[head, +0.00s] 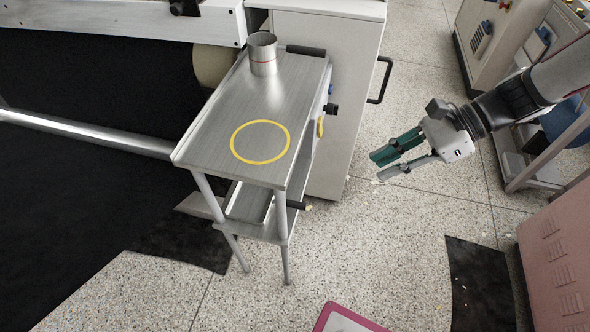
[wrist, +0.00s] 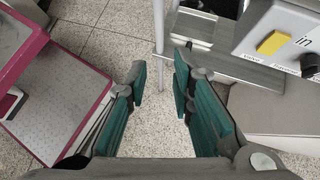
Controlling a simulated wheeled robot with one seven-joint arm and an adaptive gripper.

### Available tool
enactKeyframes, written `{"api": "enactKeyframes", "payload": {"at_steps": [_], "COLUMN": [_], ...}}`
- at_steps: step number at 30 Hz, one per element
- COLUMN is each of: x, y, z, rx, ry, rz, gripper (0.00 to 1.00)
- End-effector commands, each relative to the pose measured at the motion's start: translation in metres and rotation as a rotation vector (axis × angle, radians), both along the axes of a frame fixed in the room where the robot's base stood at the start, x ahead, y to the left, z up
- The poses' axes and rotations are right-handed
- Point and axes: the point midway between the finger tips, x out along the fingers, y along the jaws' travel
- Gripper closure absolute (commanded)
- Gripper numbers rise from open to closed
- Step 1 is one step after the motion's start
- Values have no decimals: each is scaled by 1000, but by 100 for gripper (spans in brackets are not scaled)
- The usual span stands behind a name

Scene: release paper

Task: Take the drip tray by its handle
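The drip tray (head: 245,203) appears to be the shallow grey metal tray on the lower shelf of the steel stand. The stand's top hides much of it. A short black grip (head: 297,205), apparently its handle, sticks out at the right side of the shelf. My gripper (head: 378,168) is in the air to the right of the stand, apart from the handle. Its two green-padded fingers are spread with nothing between them. In the wrist view my gripper (wrist: 160,75) is open over speckled floor. I cannot make out the handle clearly there.
The stand's top (head: 215,130) carries a metal cup (head: 263,55) and a yellow ring mark. A white machine cabinet (head: 330,90) with a black bar handle (head: 380,80) stands behind. A pink-edged object (head: 345,320) lies at the front. Floor between gripper and stand is clear.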

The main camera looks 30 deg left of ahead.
Motion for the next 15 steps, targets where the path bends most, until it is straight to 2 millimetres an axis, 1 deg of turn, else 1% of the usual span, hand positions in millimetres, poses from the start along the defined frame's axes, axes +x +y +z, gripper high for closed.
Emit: {"api": "enactKeyframes", "payload": {"at_steps": [1, 2, 3, 5, 6, 9, 12, 15], "x": [7, 10, 15, 20, 23, 28, 30, 30], "y": [11, 17, 25, 37, 44, 60, 72, 79], "z": [-36, -51, -71, -100, -120, -163, -197, -218], "rx": [13, 22, 31, 43, 51, 66, 72, 76], "ry": [79, 122, 181, 264, 320, 443, 541, 608], "rz": [-41, -68, -104, -156, -190, -266, -327, -368], "gripper": [78, 78, 78, 78, 78, 78, 78, 78]}}
